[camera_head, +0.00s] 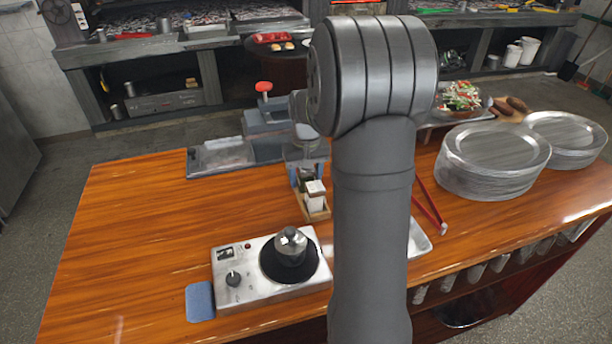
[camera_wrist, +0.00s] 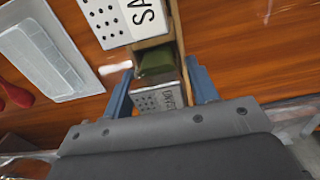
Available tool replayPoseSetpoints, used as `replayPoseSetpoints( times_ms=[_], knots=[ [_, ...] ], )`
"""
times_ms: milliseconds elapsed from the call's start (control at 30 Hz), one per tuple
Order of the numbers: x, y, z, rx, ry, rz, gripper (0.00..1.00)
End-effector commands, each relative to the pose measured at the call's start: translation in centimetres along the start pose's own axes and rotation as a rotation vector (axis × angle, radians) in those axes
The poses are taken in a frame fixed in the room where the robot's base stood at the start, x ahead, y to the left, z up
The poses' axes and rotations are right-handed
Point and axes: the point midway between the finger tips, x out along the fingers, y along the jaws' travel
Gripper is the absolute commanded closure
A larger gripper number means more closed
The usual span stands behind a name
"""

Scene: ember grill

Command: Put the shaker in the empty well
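In the head view the white shaker (camera_head: 315,195) stands in the front of the caddy (camera_head: 318,215). My gripper (camera_head: 307,172) is just behind it, over the rear. The well under my gripper is hidden.
A hot plate (camera_head: 235,285) with a small metal pot (camera_head: 290,246) stands in front. Red tongs (camera_head: 430,208) and a metal tray (camera_head: 418,240) lie right. Plates (camera_head: 493,160) are stacked farther right. The counter's left side (camera_head: 130,230) is clear.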

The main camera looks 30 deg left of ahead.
Motion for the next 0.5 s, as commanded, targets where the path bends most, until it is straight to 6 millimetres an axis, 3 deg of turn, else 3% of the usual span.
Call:
replayPoseSetpoints(
  times_ms=[333,500],
  knots=[
    [-0.1,0.0,0.0,0.000,0.000,0.000,0.37],
    [-1.7,0.0,-0.1,0.000,0.004,0.001,0.37]
  ],
)
